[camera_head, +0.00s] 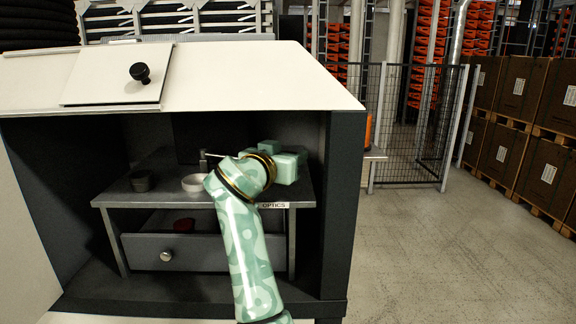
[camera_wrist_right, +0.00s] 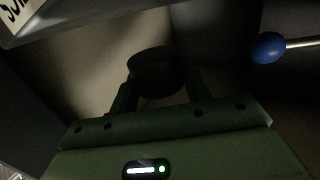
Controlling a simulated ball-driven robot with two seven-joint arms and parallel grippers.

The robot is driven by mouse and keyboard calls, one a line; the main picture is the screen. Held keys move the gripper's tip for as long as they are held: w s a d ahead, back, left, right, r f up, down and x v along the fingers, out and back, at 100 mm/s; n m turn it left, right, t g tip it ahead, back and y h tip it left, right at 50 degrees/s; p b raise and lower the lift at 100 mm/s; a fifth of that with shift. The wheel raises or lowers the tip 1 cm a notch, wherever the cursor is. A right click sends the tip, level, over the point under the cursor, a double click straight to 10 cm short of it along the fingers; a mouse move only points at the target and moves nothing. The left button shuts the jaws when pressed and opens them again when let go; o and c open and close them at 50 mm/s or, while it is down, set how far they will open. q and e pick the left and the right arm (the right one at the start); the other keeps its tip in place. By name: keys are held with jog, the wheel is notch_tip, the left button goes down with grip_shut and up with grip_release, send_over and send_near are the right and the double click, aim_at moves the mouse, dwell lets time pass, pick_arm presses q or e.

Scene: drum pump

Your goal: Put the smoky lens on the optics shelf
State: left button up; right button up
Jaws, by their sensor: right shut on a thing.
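The optics shelf (camera_head: 265,192) is a grey ledge inside the open cabinet, with an OPTICS label on its front edge. My right gripper (camera_head: 287,163) is over its right part in the head view, with the fingertips hidden there. In the right wrist view its jaws (camera_wrist_right: 161,94) are shut on a dark, round, disc-like thing, which looks like the smoky lens (camera_wrist_right: 155,66). The lens cannot be made out in the head view. My left gripper is not in view.
Below, a drawer (camera_head: 205,252) is partly open with a red thing (camera_head: 184,225) inside. A blue knob (camera_wrist_right: 268,47) on a rod is near my right gripper. Cabinet walls enclose the sides.

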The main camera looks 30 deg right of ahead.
notch_tip(320, 180, down, 3)
jog(key=shift+w+d+f+p, duration=0.1)
jog(key=shift+p, duration=0.95)
jog(key=shift+d+f, duration=0.1)
jog(key=shift+f, duration=0.1)
jog(key=shift+f, duration=0.1)
jog(key=o, duration=1.1)
jog(key=shift+b, duration=0.3)
